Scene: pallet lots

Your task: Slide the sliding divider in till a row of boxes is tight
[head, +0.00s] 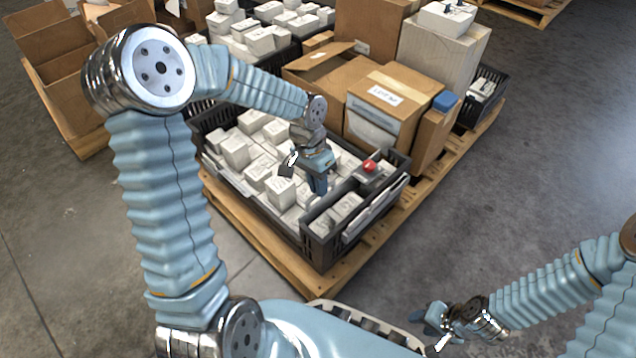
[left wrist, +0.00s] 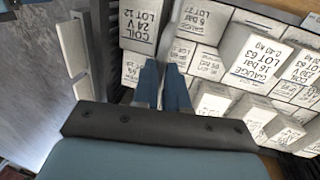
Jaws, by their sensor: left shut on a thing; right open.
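The black crate (head: 250,198) on the near pallet holds rows of white boxes (head: 236,150). My left gripper (head: 318,186) reaches down into it near the front wall, with boxes on both sides. In the left wrist view its fingers (left wrist: 164,92) are close together, shut on the thin dark sliding divider (left wrist: 167,42), which they mostly hide. A COIL box (left wrist: 138,28) stands on the crate-wall side and GAUGE boxes (left wrist: 254,56) on the other. How tight the row is cannot be told. My right gripper (head: 432,322) is open and empty, low at the front right, away from the crate.
A grey piece with a red knob (head: 370,167) sits at the crate's front right corner. Cardboard boxes (head: 385,105) stand close behind the crate on the wooden pallet (head: 262,240). Another crate of white boxes (head: 262,42) lies farther back. The floor at right is clear.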

